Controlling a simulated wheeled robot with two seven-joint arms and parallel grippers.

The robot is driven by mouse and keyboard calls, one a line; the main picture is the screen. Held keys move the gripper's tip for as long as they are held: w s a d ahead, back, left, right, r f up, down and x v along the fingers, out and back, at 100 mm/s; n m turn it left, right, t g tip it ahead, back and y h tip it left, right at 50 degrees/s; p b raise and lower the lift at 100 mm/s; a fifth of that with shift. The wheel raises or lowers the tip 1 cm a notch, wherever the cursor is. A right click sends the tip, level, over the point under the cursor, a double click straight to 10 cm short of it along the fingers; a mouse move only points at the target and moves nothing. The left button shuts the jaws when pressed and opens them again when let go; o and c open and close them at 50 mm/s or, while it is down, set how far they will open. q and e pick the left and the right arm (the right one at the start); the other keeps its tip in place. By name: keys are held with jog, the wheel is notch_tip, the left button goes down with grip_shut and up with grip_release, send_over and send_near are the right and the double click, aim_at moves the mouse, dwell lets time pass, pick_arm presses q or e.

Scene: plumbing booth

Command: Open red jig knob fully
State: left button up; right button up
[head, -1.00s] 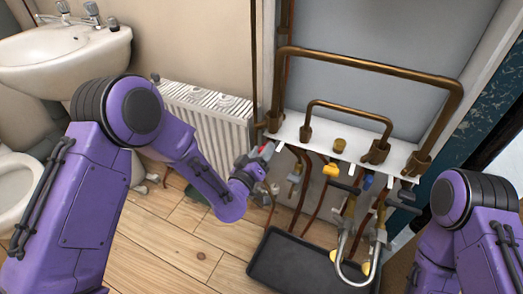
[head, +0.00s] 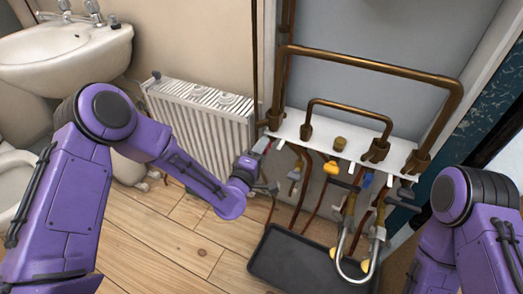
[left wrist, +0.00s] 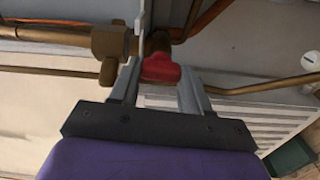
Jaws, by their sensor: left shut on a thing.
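The red jig knob (left wrist: 160,69) shows in the left wrist view between the fingers of my left gripper (left wrist: 167,62), at a brass pipe fitting. The left gripper is shut on it. In the head view my left gripper (head: 261,147) is at the left end of the white jig shelf (head: 322,134). There the knob is hidden by the gripper and wrist. My right arm shows at the right edge of the head view, but its gripper cannot be made out.
Copper pipes (head: 372,69) rise above the shelf. A yellow knob (head: 331,168) and a blue knob (head: 367,179) are below it. A black tray (head: 265,261) lies on the floor. A white radiator (head: 205,120) stands left of the gripper.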

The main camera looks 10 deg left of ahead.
pick_arm(q)
jog(key=shift+n, duration=0.6)
jog(key=o, duration=1.1)
jog(key=shift+c, duration=0.2)
jog(key=v, duration=1)
jog(key=shift+s+a, duration=0.2)
jog(key=shift+s, duration=0.05)
